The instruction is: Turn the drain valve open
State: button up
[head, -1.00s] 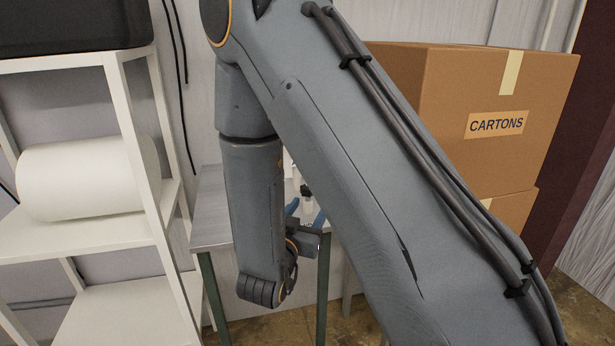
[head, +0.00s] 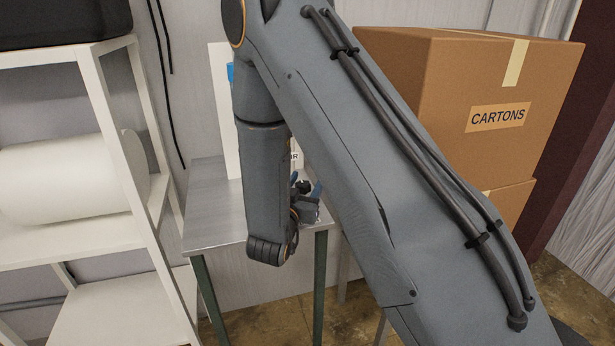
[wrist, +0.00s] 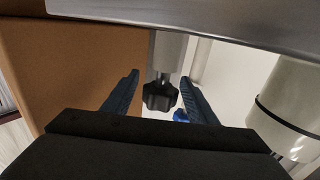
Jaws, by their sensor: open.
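A black lobed knob (wrist: 160,96), which looks like the drain valve's handle, sits on a pale metal stem in the wrist view. My gripper (wrist: 159,77) is open, with one blue finger on each side of the knob in that picture. I see gaps on both sides; I cannot tell how deep the knob lies between the fingers. In the head view my gripper (head: 306,180) is at the table's right side, with the dark knob (head: 303,187) small at its fingers. My forearm hides most of the valve's surroundings there.
The grey metal table (head: 205,215) stands under my forearm. A white panel (head: 218,130) with a blue part (head: 230,73) rises behind it. White shelving (head: 120,120) with a white roll (head: 65,180) is left. Stacked cartons (head: 480,80) are right.

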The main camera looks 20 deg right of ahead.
jog(key=shift+w+d, duration=0.3)
jog(key=shift+w, duration=0.2)
jog(key=c, duration=1.1)
